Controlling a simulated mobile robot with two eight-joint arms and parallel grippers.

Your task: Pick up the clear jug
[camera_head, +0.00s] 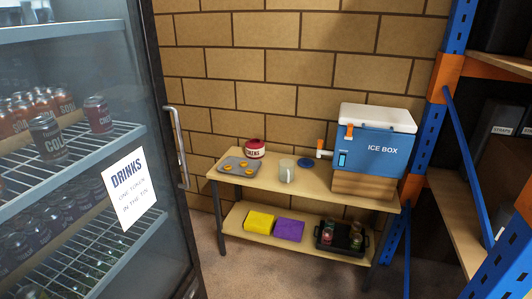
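The clear jug (287,171) is a small, greyish see-through vessel. It stands upright near the middle of the wooden table's top (244,187). To its right are a blue disc (306,162) and the blue ICE BOX (375,148) with a white lid and a tap on its left side. A red tin with a white band (255,148) and a grey muffin tray (230,167) with several orange-yellow pieces are to its left. Neither of my grippers shows in the head view, so nothing is seen touching the jug.
A drinks fridge (150,110) with a handle (178,140) fills the left side. Blue and orange shelving (440,80) stands at the right. The table's lower shelf holds yellow (259,221) and purple (289,230) cloths and a black tray (336,247) with bottles.

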